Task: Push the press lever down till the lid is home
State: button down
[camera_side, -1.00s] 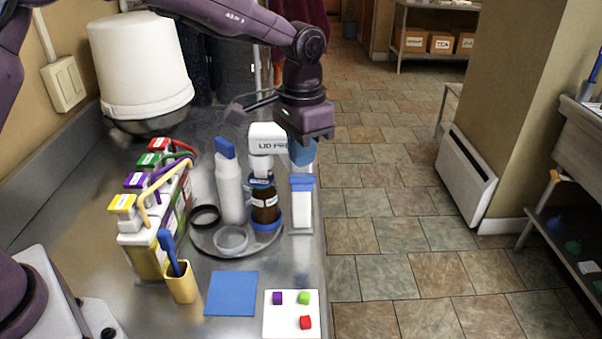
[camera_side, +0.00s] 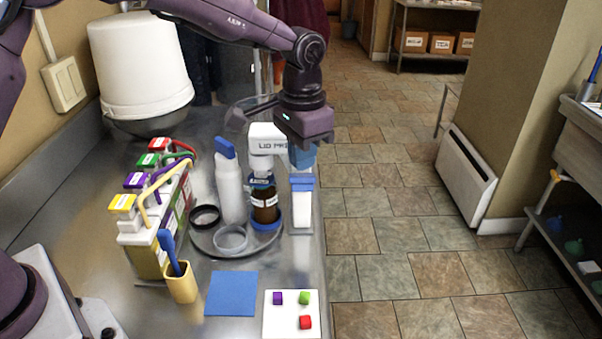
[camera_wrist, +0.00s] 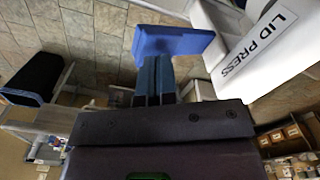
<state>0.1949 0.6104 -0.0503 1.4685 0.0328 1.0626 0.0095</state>
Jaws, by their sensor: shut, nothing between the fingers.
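The white lid press (camera_side: 266,140) stands on the counter, its labelled head above a brown bottle (camera_side: 264,205) with a blue-topped lid (camera_side: 261,181). Whether the lid sits fully down is too small to tell. In the wrist view the press (camera_wrist: 265,45) is at the upper right, and the blue lever (camera_wrist: 170,41) reaches left from it. My gripper (camera_wrist: 154,72) is shut and empty, its blue-grey fingers at the lever's near side. I cannot tell whether they touch it. In the side view my gripper (camera_side: 302,158) points down beside the press head; blue fingers and lever are hard to separate there.
A white, blue-topped container (camera_side: 302,208) stands right of the bottle. A white squeeze bottle (camera_side: 230,190), a black ring (camera_side: 205,217) and a clear ring (camera_side: 230,239) are to the left. A rack of coloured taps (camera_side: 155,215) stands further left. The counter's right edge is close.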

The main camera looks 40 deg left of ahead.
aim_at(302, 175)
jog(key=shift+f, duration=4.2)
